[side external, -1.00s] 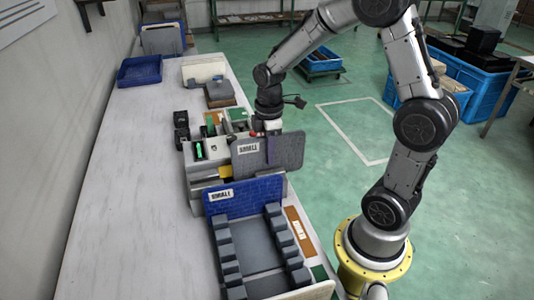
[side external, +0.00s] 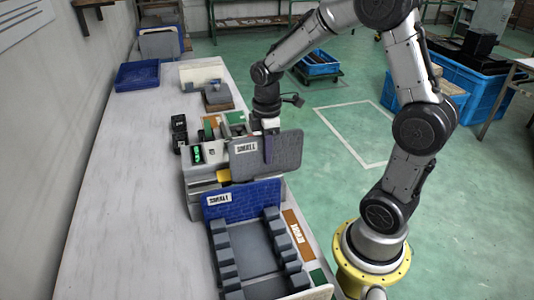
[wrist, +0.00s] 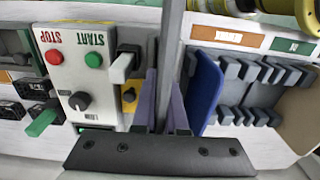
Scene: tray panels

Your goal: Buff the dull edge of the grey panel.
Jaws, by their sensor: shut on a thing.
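The grey panel (side external: 283,152) with a white label stands upright on its edge in the side view, beside the light grey machine (side external: 207,181). My gripper (side external: 268,150) is shut on it from above. In the wrist view the panel (wrist: 171,45) shows edge-on between my purple fingers (wrist: 164,105). The machine's red STOP button (wrist: 54,57), green START button (wrist: 93,60) and dark knob (wrist: 79,101) lie left of the panel there. A green display (side external: 197,155) is lit on the machine. I cannot tell which edge is dull or whether the panel touches the machine.
A labelled blue panel (side external: 255,193) stands at the end of a slotted grey rack (side external: 247,245), close to the held panel. A brown-labelled strip (wrist: 231,37) runs along the rack. A blue bin (side external: 138,76) is farther back. The table's left side (side external: 120,210) is clear.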

